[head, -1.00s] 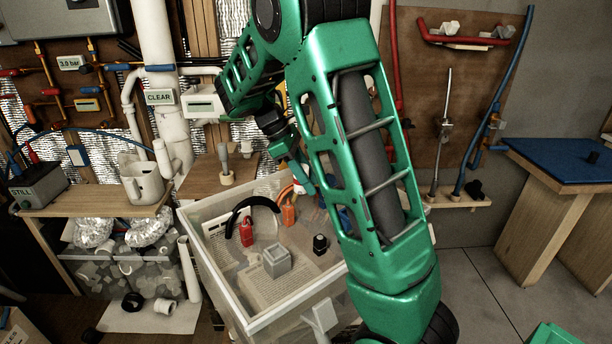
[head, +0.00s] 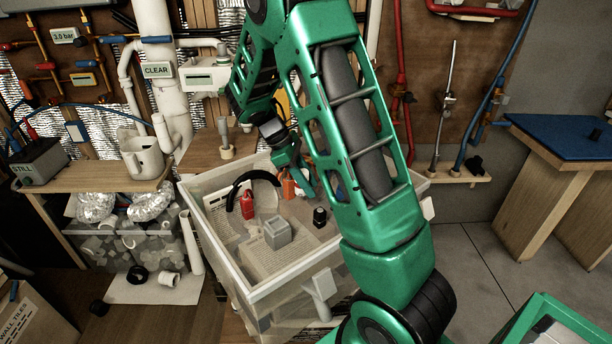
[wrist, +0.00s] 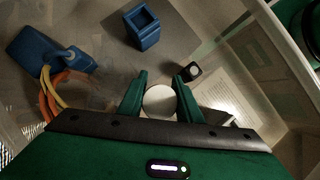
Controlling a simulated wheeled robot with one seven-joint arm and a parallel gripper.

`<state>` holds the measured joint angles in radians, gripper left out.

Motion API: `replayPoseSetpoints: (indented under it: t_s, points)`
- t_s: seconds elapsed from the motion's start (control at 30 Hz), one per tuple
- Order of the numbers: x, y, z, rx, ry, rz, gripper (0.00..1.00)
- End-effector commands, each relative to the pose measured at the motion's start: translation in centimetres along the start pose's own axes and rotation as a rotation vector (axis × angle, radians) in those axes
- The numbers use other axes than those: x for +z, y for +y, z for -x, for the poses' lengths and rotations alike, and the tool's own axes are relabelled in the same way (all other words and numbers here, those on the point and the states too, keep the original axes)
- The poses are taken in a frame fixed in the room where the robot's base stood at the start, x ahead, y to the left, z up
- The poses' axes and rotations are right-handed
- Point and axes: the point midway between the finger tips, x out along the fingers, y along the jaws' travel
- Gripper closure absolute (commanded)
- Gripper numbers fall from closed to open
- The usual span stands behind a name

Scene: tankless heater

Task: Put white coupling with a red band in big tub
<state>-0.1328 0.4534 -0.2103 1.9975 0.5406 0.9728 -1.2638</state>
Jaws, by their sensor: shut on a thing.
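My gripper (wrist: 160,78) has its two green fingers on either side of a white round piece (wrist: 158,101), seen end-on in the wrist view. It looks like the white coupling, but no red band shows from this angle. In the head view my gripper (head: 303,180) is over the far part of the big translucent tub (head: 215,262), pointing down into it. The tub's pale wall (wrist: 245,40) and floor lie under the gripper in the wrist view.
The tub holds a grey box (head: 277,232), a red item (head: 247,205), a small black item (head: 320,217) and a black curved band (head: 240,186). The wrist view shows a blue open box (wrist: 142,27). A wooden shelf (head: 90,172) stands left, a blue-topped table (head: 560,145) right.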

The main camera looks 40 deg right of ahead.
Motion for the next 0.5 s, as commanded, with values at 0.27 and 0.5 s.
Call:
replayPoseSetpoints:
  t_s: [0.27, 0.5]
  points:
    - [-1.4, 0.0, -2.5, -0.002, -0.001, 0.0, 1.0]
    - [-2.5, 0.0, -4.3, -0.001, -0.001, 0.001, 1.0]
